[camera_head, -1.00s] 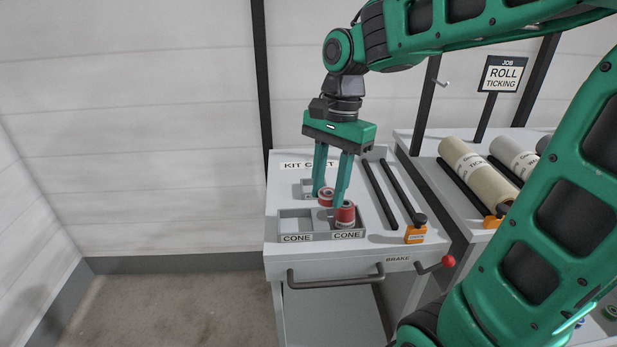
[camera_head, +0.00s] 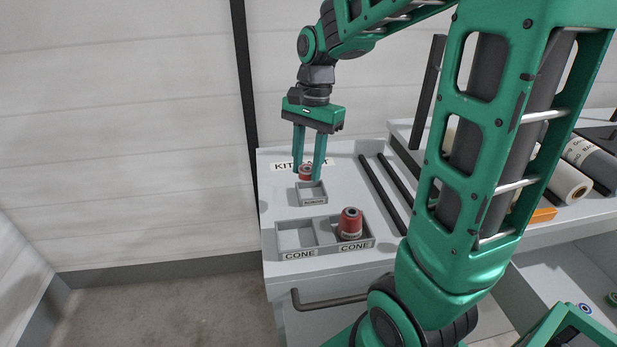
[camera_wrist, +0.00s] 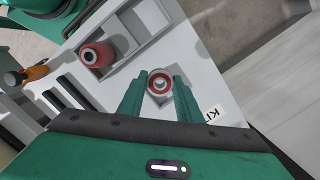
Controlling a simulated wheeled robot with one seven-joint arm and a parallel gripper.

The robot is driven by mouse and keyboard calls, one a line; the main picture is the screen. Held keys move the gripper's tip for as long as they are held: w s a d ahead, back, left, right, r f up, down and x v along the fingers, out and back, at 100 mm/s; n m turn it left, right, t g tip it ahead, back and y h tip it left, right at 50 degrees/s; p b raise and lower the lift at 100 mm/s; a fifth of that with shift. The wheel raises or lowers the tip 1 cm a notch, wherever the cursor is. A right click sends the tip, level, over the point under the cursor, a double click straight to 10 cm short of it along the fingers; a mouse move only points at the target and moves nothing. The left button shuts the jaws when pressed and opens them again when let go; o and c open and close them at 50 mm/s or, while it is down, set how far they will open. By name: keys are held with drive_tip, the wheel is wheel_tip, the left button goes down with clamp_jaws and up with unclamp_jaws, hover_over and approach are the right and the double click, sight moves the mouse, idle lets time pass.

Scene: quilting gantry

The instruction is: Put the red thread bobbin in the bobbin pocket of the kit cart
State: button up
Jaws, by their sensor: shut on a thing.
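The red bobbin (camera_head: 305,173) is between the fingers of my gripper (camera_head: 307,177), which is shut on it. The bobbin looks upright in the wrist view (camera_wrist: 160,83), with its pale round end and dark hole facing the camera. The bobbin pocket (camera_head: 313,202) is a small grey open box on the kit cart's top (camera_head: 270,205). In the head view the bobbin shows at the pocket's back edge, apparently above it. I cannot tell the exact height or whether they touch. The fingers partly hide the cart's label.
A two-part cone tray (camera_head: 290,255) stands in front of the pocket. Its right part holds a red cone (camera_head: 350,223); its left part is empty. Dark rods (camera_head: 380,192) lie to the right. My own arm covers much of the right side.

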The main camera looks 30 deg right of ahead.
drive_tip(key=shift+w+d+f, duration=0.55)
drive_tip(key=shift+d+f, duration=0.05)
drive_tip(key=shift+f, duration=0.55)
drive_tip(key=shift+w+d+f, duration=0.55)
drive_tip(key=shift+d+f, duration=0.05)
drive_tip(key=shift+f, duration=0.55)
drive_tip(key=shift+w+d+f, duration=0.55)
drive_tip(key=shift+d+f, duration=0.05)
drive_tip(key=shift+f, duration=0.55)
drive_tip(key=shift+f, duration=0.6)
drive_tip(key=o, duration=1.1)
drive_tip(key=shift+r, duration=0.1)
